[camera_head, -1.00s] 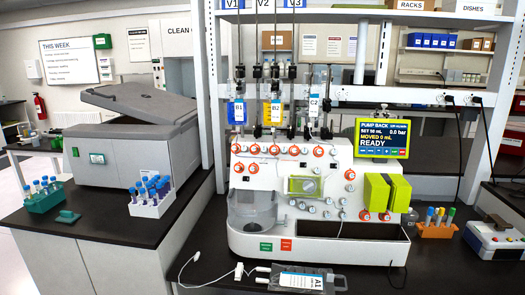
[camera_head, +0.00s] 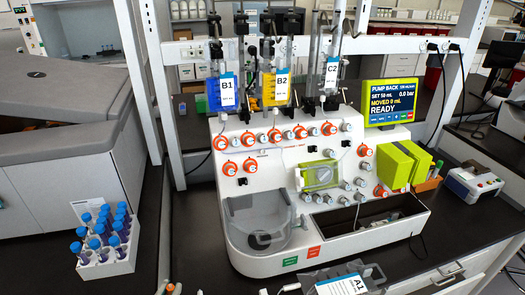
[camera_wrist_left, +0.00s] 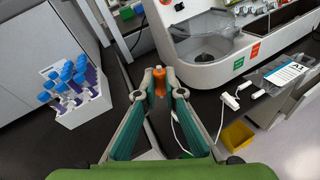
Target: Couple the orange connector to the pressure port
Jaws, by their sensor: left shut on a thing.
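My left gripper (camera_wrist_left: 158,92) is shut on the orange connector (camera_wrist_left: 159,76), which stands up between its fingertips. In the head view only the gripper's tip (camera_head: 172,290) shows at the bottom edge, with a little orange, left of the machine's front. A thin white tube runs beside the fingers in the wrist view. The white cell processor (camera_head: 265,262) stands beyond the gripper, apart from it. Its panel carries several orange-ringed fittings (camera_head: 250,166); I cannot tell which is the pressure port. My right gripper is out of view.
A white rack of blue-capped tubes (camera_head: 103,268) stands left of the gripper. A labelled bag A1 (camera_head: 342,285) lies at the processor's front, with a white clamp (camera_wrist_left: 230,101) nearby. Bags B1 (camera_head: 227,92), B2 (camera_head: 281,84) and C2 (camera_head: 332,72) hang above.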

